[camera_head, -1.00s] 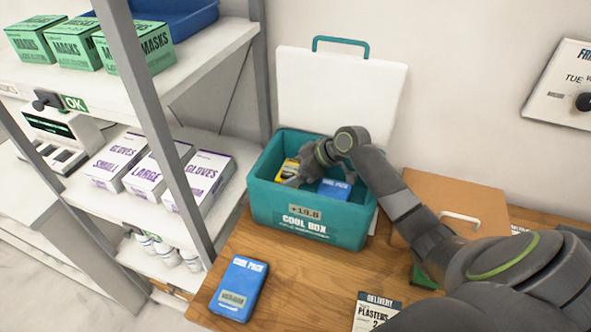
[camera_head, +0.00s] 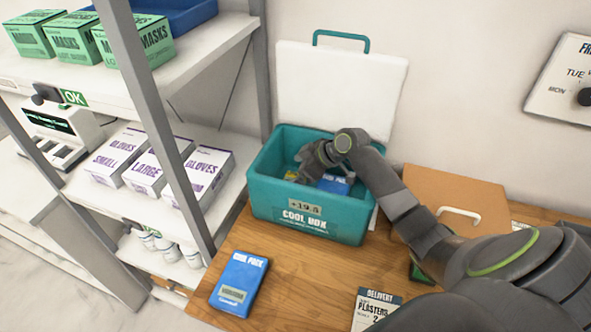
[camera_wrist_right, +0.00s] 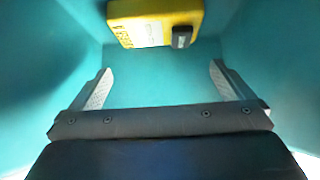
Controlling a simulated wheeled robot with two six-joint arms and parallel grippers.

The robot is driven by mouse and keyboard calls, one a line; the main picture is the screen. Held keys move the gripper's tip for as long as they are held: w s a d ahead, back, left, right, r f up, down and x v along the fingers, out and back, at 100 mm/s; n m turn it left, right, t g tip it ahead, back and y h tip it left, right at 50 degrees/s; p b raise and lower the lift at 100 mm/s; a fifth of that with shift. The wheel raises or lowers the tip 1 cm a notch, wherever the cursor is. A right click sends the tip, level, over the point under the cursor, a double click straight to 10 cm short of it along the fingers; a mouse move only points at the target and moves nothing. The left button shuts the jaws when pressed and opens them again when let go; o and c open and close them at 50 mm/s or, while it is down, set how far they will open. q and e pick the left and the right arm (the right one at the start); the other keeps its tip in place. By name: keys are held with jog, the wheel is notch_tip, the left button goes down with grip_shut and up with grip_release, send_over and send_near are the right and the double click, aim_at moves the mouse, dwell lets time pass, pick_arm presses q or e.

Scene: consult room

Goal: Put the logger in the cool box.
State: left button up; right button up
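The cool box (camera_head: 262,200) is a teal box on the wooden table, with its white lid (camera_head: 340,90) standing open behind it. The logger (camera_wrist_right: 150,22) is yellow with a pale label and a dark patch; in the right wrist view it lies inside the teal walls, beyond the fingertips. In the head view only a small yellow bit (camera_head: 291,175) of it shows. My right gripper (camera_wrist_right: 160,72) is inside the box, fingers spread apart with nothing between them. In the head view the right gripper (camera_head: 303,178) hides part of the box's inside. My left gripper is not in view.
A blue cool pack (camera_head: 335,184) is in the box beside my gripper. Another cool pack (camera_head: 240,281) lies on the table in front. A brown case (camera_head: 455,195) and a delivery card (camera_head: 374,308) are at the right. A shelf rack (camera_head: 178,150) with boxes stands at the left.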

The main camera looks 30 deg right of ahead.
jog(key=shift+r+p, duration=0.35)
jog(key=shift+p, duration=0.05)
jog(key=p+v, duration=0.8)
jog(key=v, duration=0.4)
jog(key=shift+r+p, duration=0.2)
jog(key=shift+p, duration=0.15)
